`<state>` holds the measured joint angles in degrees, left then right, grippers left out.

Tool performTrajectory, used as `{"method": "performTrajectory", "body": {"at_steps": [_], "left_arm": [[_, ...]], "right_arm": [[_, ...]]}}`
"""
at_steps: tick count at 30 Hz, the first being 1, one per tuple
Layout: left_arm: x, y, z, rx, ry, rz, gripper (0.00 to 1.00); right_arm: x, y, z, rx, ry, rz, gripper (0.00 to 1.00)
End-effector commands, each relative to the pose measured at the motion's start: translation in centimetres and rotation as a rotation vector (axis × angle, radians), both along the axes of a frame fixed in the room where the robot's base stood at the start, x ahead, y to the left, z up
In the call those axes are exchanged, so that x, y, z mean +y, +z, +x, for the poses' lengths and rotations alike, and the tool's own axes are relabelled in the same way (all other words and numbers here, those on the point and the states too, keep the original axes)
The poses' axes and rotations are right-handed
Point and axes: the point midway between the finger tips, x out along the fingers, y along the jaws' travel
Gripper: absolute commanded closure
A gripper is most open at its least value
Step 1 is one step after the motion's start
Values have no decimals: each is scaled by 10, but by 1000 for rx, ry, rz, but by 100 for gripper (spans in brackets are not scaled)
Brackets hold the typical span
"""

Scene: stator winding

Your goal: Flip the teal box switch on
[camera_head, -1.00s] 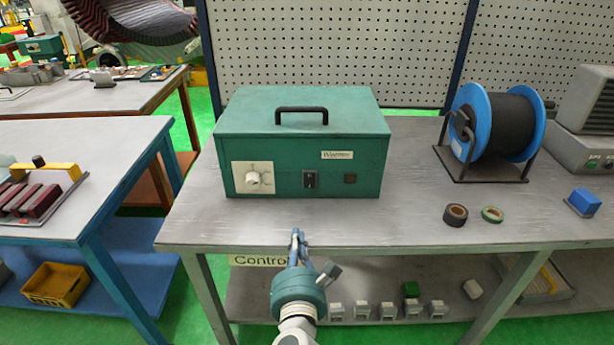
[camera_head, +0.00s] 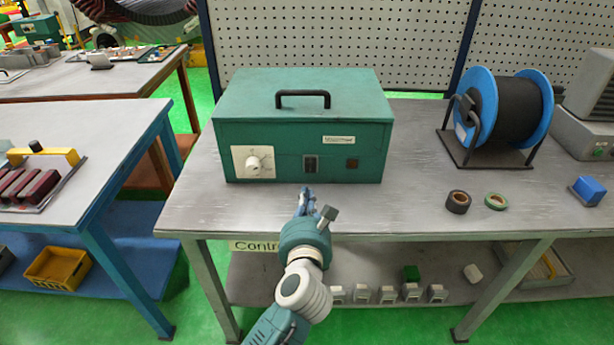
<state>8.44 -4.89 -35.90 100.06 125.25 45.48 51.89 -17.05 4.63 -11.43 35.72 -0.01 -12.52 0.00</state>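The teal box (camera_head: 303,125) stands on the grey table, with a black handle on its lid. Its front has a white dial (camera_head: 253,163), a small dark switch (camera_head: 311,164) in the middle and a dark square (camera_head: 352,164) to the right. The switch's position is too small to tell. My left gripper (camera_head: 306,192) is in front of the box, just below the switch in the picture, and looks apart from it. Its fingers appear close together, but I cannot tell whether they are shut. My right gripper is not in view.
On the grey table (camera_head: 420,215), a blue cable reel (camera_head: 505,115), a dark tape roll (camera_head: 458,201), a green tape roll (camera_head: 496,201) and a blue block (camera_head: 588,190) lie to the right. A perforated panel (camera_head: 340,35) stands behind.

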Motion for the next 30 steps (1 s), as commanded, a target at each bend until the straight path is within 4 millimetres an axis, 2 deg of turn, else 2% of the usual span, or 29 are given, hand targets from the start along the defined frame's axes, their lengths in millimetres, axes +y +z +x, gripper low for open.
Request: {"method": "performTrajectory", "body": {"at_steps": [1, 6, 12, 18, 30], "left_arm": [[0, 1, 13, -3, 0, 3, 100], [0, -5, 48, -3, 0, 4, 100], [0, -10, 76, -2, 0, 3, 100], [0, -12, 86, -1, 0, 1, 100], [3, -15, 87, -7, 0, 0, 100]], "right_arm": [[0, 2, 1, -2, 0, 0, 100], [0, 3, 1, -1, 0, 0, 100], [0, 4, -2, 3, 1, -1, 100], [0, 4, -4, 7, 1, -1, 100], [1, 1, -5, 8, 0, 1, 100]]}}
